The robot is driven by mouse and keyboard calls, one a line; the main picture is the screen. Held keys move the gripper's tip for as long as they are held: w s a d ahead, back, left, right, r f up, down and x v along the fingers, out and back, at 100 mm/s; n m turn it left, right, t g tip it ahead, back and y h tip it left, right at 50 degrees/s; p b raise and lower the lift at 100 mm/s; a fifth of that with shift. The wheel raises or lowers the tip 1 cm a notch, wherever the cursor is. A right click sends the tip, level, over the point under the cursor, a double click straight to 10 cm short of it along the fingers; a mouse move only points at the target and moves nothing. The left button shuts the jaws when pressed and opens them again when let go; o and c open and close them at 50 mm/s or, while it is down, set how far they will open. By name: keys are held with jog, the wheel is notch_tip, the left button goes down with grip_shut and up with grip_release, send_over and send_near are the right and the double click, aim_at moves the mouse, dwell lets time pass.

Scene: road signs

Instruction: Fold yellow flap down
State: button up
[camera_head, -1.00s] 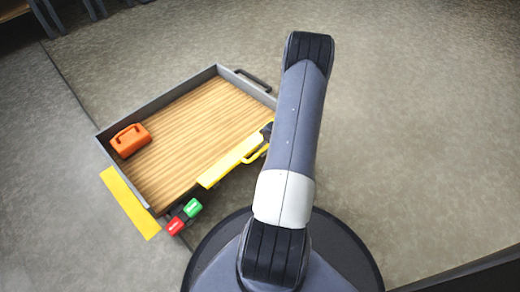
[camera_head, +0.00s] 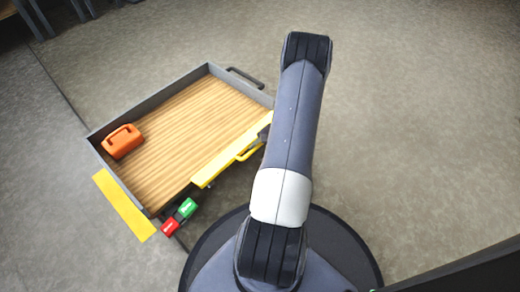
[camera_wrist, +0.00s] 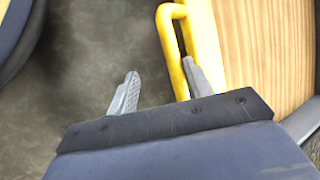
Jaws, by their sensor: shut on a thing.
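The yellow flap (camera_head: 225,157) runs along the near right side of a wood-floored tray (camera_head: 180,122) with grey walls. Its yellow loop handle (camera_head: 249,153) sticks out on the side facing my arm. The handle (camera_wrist: 172,50) also shows in the wrist view, in front of the light wooden surface. In the head view my arm hides most of the gripper and the flap's far end.
An orange block with a handle (camera_head: 122,141) sits in the tray's left corner. A flat yellow strip (camera_head: 124,206) lies outside the tray's lower left side. Green (camera_head: 187,207) and red (camera_head: 170,227) blocks are at its near corner. A dark handle (camera_head: 245,77) is at the back.

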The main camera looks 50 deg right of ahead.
jog(key=shift+s+a+f, duration=0.1)
jog(key=shift+s, duration=0.05)
jog(key=p+v, duration=0.4)
jog(key=v, duration=0.7)
jog(key=shift+p, duration=0.35)
jog(key=shift+w, duration=0.2)
jog(key=b+x, duration=0.3)
jog(key=x, duration=0.5)
jog(key=shift+w+b, duration=0.2)
jog(key=shift+b, duration=0.1)
jog(key=shift+a+f, duration=0.15)
jog(key=shift+f, duration=0.05)
